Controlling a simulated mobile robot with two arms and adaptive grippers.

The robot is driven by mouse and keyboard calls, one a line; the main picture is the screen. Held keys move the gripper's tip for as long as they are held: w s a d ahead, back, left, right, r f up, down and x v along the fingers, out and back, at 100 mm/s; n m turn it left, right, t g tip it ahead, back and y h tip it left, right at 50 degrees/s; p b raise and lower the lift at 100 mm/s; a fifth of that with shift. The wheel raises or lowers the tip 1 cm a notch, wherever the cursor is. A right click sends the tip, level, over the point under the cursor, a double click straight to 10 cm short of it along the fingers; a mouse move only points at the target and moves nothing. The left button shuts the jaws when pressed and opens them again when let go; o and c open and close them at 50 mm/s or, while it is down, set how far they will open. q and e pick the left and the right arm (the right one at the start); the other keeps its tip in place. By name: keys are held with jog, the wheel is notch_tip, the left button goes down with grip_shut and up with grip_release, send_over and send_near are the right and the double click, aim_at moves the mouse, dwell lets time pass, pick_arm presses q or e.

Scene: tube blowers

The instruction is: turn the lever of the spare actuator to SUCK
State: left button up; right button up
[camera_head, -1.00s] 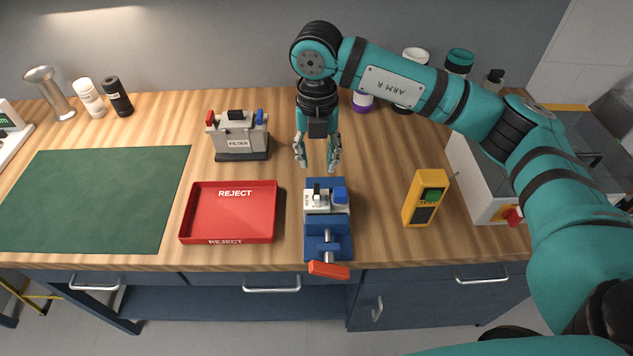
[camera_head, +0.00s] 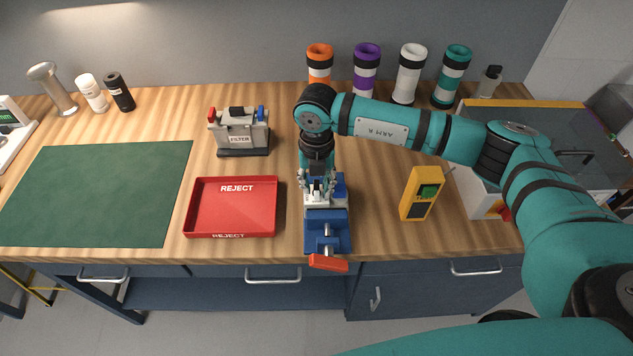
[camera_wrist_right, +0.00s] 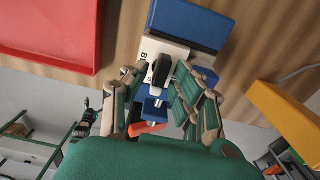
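The spare actuator is a small white block (camera_wrist_right: 178,48) held in a blue vise (camera_head: 327,218) at the bench front. Its black lever (camera_wrist_right: 160,71) stands up from the top. A blue part (camera_wrist_right: 207,76) sits at its right side. A marking left of the lever is too small and covered to read. My right gripper (camera_head: 317,185) is over the actuator; in the right wrist view its fingers (camera_wrist_right: 160,93) stand spread on both sides of the lever, with gaps visible. A dark shape at the left of that view looks like my left gripper (camera_wrist_right: 83,122); its fingers are unclear.
A red REJECT tray (camera_head: 188,210) lies left of the vise, and a yellow tester (camera_head: 421,194) stands right. A grey FILTER unit (camera_head: 240,132) is behind the tray. Colored tubes stand at the back. The vise's orange handle (camera_head: 328,263) overhangs the bench's front edge.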

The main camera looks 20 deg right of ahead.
grip_shut()
jog(key=shift+f+n+b, duration=0.1)
jog(key=shift+n+b, duration=0.5)
jog(key=shift+b, duration=0.35)
jog(key=n+b, duration=0.7)
jog(key=b, duration=0.2)
jog(key=shift+d+n, duration=0.1)
jog(key=shift+n, duration=0.2)
jog(key=shift+w+n+b, duration=0.1)
jog(key=shift+n+b, duration=1.5)
jog(key=shift+r, duration=0.2)
jog(key=shift+o, duration=1.4)
grip_release()
